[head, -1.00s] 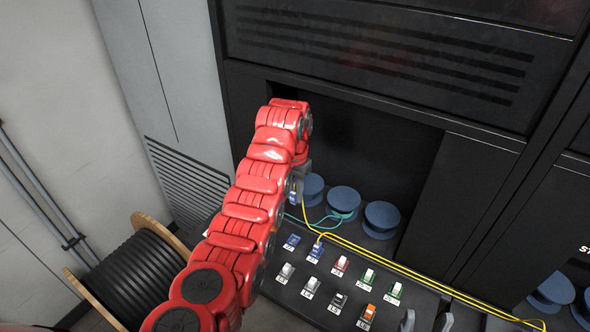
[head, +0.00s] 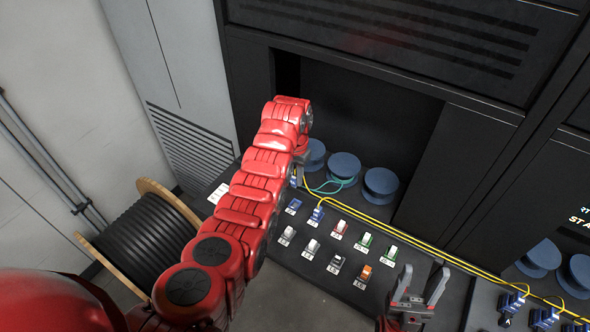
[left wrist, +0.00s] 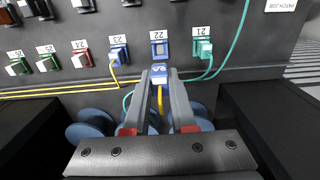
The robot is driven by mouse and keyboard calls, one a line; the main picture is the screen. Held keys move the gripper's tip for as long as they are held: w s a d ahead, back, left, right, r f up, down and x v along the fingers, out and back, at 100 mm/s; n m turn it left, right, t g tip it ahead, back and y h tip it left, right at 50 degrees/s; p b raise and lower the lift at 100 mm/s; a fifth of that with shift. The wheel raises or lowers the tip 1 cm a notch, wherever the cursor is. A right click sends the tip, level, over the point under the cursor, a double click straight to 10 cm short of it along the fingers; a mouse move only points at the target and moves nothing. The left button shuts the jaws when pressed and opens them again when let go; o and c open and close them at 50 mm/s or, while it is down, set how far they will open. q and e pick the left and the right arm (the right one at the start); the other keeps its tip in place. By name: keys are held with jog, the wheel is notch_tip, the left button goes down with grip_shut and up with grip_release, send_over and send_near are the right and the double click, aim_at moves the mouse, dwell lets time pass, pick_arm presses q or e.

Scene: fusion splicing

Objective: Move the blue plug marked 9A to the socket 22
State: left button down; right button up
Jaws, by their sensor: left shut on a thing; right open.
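My left gripper (left wrist: 160,84) is shut on the blue plug marked 9A (left wrist: 159,73), with a yellow cable trailing from it. In the left wrist view the plug is just below the socket 22 (left wrist: 160,48), a blue frame with nothing plugged in; whether they touch I cannot tell. In the head view the socket 22 (head: 294,206) shows on the panel, and my left gripper (head: 297,176) is partly hidden by my own arm. My right gripper (head: 422,270) is open and empty at the panel's front right.
A blue plug (left wrist: 118,54) sits in socket 23 and a green one (left wrist: 204,50) in socket 21, one on each side. Yellow cables (head: 400,237) run along the panel. Blue spools (head: 343,167) stand behind. A cable drum (head: 145,240) stands on the floor at left.

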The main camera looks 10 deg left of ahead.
pick_arm(q)
notch_tip(320, 180, down, 6)
jog(key=shift+f+b, duration=0.1)
jog(key=shift+b, duration=0.95)
jog(key=shift+f+b, duration=1)
jog(key=shift+f, duration=0.6)
jog(key=shift+f+b, duration=0.65)
jog(key=shift+b, duration=0.1)
jog(key=c, duration=0.7)
grip_release()
jog(key=shift+o, duration=0.2)
